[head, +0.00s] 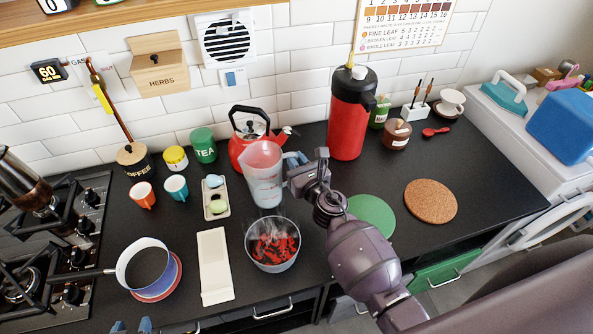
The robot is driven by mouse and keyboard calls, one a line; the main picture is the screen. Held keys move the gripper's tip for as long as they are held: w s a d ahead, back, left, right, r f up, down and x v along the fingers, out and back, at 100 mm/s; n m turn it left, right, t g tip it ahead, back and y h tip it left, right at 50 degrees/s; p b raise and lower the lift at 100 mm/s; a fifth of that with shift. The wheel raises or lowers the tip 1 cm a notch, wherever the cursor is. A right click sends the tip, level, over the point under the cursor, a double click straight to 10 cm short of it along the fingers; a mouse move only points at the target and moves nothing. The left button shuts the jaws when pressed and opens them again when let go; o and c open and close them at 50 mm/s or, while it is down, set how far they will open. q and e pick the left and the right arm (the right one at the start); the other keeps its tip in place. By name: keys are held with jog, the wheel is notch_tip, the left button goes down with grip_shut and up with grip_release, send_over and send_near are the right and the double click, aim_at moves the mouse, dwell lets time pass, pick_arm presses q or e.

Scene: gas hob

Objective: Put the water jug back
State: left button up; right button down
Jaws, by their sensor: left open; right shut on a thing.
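The water jug (264,178) is clear with a pale blue tint and stands nearly upright in the head view, in front of the red kettle (252,130). My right gripper (294,166) is shut on the jug's right side, where its handle would be. I cannot tell whether the jug's base touches the counter. A glass bowl with red pieces (272,245) is just in front of the jug. My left gripper (131,326) shows only its blue fingertips at the bottom edge, open and empty.
A green round mat (371,215) and a cork mat (431,201) lie bare on the right. A red flask (347,120) stands behind my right arm. A white rest (215,265), egg tray (215,205) and saucepan (146,263) are to the left.

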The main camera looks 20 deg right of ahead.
notch_tip(320, 180, down, 3)
jog(key=shift+b, duration=0.95)
jog(key=shift+f, duration=0.15)
jog(key=c, duration=1.2)
grip_release()
jog(key=shift+o, duration=0.2)
